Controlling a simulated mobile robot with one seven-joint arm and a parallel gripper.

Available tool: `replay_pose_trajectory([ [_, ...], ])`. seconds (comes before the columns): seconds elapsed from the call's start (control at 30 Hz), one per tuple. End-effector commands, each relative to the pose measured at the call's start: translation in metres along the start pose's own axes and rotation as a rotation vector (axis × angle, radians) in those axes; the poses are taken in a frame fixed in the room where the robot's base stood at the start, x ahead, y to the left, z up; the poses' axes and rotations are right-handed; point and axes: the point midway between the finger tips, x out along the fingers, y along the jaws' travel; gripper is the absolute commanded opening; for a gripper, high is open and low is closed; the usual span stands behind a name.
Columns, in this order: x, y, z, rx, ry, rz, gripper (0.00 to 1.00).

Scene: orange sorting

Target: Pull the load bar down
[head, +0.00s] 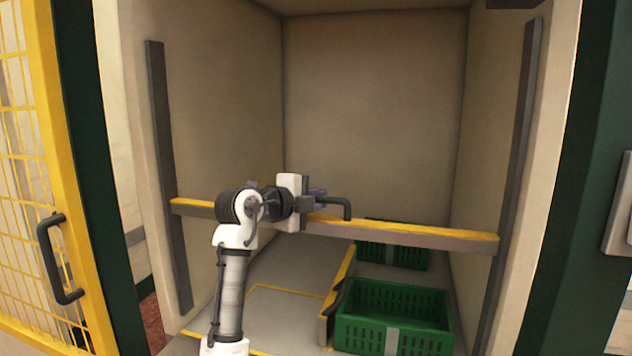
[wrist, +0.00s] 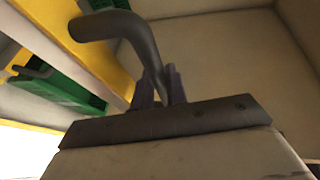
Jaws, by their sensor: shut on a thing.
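The load bar (head: 400,231) is a yellow-topped beam that spans the opening of the compartment between two dark vertical rails. Its dark bent handle (head: 336,203) sticks out near the middle. My gripper (head: 317,197) is at the handle and shut on it. In the wrist view the handle (wrist: 132,40) runs down between the two fingers of my gripper (wrist: 160,88), and the yellow bar (wrist: 98,70) lies to the left. My arm hides part of the bar in the head view.
Green crates stand on the floor inside, one in front (head: 393,312) and one behind (head: 410,258). A low yellow-edged divider (head: 338,295) is left of them. A yellow mesh gate (head: 40,170) with a dark handle stands at the far left. The floor left of the divider is clear.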

Motion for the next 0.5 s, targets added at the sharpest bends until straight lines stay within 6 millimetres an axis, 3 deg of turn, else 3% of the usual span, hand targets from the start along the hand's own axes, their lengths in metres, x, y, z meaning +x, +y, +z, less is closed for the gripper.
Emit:
replay_pose_trajectory([
  [0.03, 0.006, 0.033, 0.001, -0.001, 0.005, 0.004, 0.0],
  [0.5, 0.037, 0.195, 0.013, -0.002, 0.006, 0.003, 0.0],
])
